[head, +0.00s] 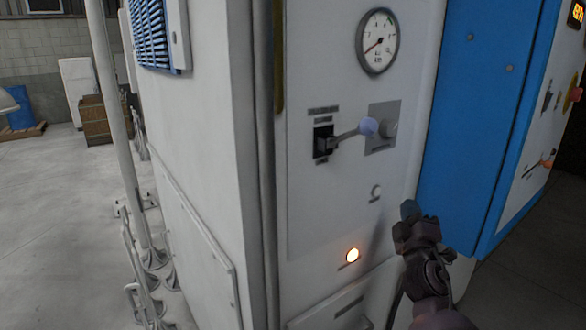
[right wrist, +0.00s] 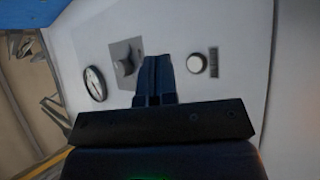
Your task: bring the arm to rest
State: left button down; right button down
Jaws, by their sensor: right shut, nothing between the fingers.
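My right gripper (head: 410,209) is in front of the lower right of a pale machine panel (head: 305,215) in the head view. Its fingers are shut and empty. They also show shut in the right wrist view (right wrist: 157,62), pointing at the panel. The gripper is apart from the lever. My left gripper is in neither view.
A blue cabinet side (head: 490,110) stands close right of my gripper. Open floor (head: 60,230) lies left, beyond white pipes (head: 128,150).

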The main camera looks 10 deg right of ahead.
jog(key=s+a+f+m+g+y, duration=0.2)
jog(key=s+a+f+m+g, duration=0.15)
jog(key=f, duration=0.55)
jog(key=s+a+f+m+g+y, duration=0.25)
jog(key=s+a+f+m, duration=0.2)
jog(key=f, duration=0.35)
jog(key=s+a+f+m+g+y, duration=0.1)
jog(key=s+a+f+g+y, duration=0.1)
jog(key=s+f, duration=1.5)
jog(key=shift+s+a+m+g, duration=0.4)
jog(key=shift+s+a+g, duration=0.3)
jog(key=shift+s+g, duration=0.45)
jog(key=shift+s+d, duration=0.1)
jog(key=shift+s, duration=0.1)
